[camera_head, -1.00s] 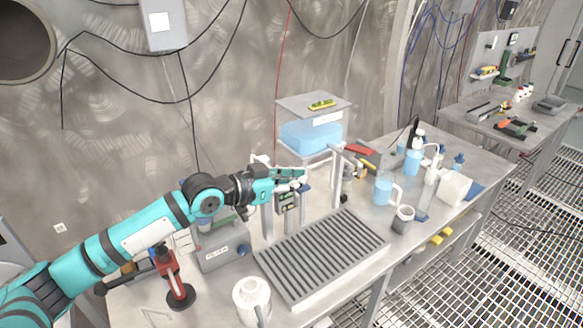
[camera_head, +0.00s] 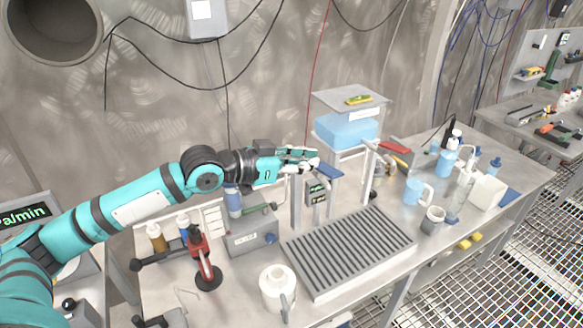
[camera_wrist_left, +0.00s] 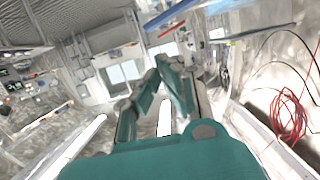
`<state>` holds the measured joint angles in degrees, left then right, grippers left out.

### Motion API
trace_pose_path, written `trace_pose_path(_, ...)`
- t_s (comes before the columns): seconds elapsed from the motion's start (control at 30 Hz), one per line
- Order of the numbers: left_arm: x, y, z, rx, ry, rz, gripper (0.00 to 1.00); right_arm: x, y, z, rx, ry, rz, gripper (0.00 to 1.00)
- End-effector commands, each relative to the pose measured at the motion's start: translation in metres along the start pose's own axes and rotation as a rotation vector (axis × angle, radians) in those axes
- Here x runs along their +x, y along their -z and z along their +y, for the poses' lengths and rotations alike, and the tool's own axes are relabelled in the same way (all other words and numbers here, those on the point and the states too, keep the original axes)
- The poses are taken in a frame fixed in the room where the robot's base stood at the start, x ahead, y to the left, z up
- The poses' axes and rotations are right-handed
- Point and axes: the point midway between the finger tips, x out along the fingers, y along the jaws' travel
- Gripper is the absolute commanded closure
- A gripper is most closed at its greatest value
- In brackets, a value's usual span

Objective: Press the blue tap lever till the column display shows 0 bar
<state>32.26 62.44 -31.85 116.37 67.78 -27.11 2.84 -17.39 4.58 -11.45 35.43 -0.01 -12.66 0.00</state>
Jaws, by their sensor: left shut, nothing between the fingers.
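The blue tap lever (camera_head: 329,172) sticks out at the tap column behind the grey drain grate. The column display (camera_head: 316,192) is a small dark panel with green characters just below it, too small to read. My left gripper (camera_head: 316,160) is shut and empty, at the upper left of the lever. Its fingertips look very close to the lever, and I cannot tell whether they touch. In the left wrist view the two teal fingers (camera_wrist_left: 160,72) come together with nothing between them. My right gripper is not in view.
The slatted grate (camera_head: 348,252) lies in front of the column. A blue water tank (camera_head: 345,131) stands behind it under a shelf. A grey box (camera_head: 250,238), a red-handled stand (camera_head: 203,258) and a white jug (camera_head: 277,288) are at the left. Blue mugs and bottles stand right.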

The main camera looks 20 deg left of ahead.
Motion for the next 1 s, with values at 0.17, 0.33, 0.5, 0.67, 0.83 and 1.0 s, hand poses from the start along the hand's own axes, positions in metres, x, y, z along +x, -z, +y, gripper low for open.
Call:
trace_pose_path(0.17, -0.025, -0.003, 0.0, 0.002, 0.001, -0.003, 1.0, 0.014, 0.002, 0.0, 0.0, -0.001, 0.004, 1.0)
trace_pose_path(0.33, -0.035, 0.0, 0.001, 0.001, 0.0, 0.0, 1.0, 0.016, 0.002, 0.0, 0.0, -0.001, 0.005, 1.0)
trace_pose_path(0.5, -0.036, 0.001, 0.001, 0.0, -0.001, 0.001, 1.0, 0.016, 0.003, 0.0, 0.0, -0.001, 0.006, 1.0)
trace_pose_path(0.67, -0.036, 0.001, 0.001, 0.0, -0.001, 0.001, 1.0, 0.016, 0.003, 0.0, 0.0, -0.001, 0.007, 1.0)
trace_pose_path(0.83, -0.036, 0.001, 0.001, 0.0, -0.001, 0.001, 1.0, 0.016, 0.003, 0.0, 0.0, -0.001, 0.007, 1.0)
trace_pose_path(1.0, -0.036, 0.001, 0.001, 0.0, -0.001, 0.001, 1.0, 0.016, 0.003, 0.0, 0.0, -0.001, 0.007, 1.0)
